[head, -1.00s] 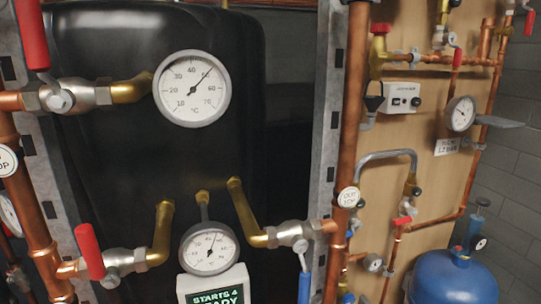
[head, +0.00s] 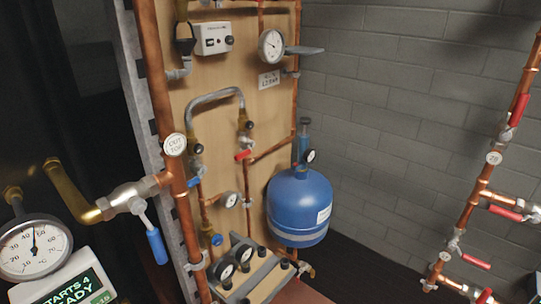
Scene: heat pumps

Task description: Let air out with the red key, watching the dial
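A round white pressure dial (head: 271,46) hangs at the top right of the wooden panel, above a small sign (head: 270,79) that seems to end in "BAR". Its needle is too small to read. A small red handle (head: 243,155) sits on the pipework below the grey looped hose (head: 215,97). I cannot tell whether any red part in view is the red key. A large temperature dial (head: 34,247) at the lower left has its needle pointing nearly straight up. Neither of my grippers is in view.
A blue tank (head: 299,207) stands right of the panel. Copper pipes with red levers (head: 518,110) run along the far right. The grey block wall (head: 400,110) between is bare.

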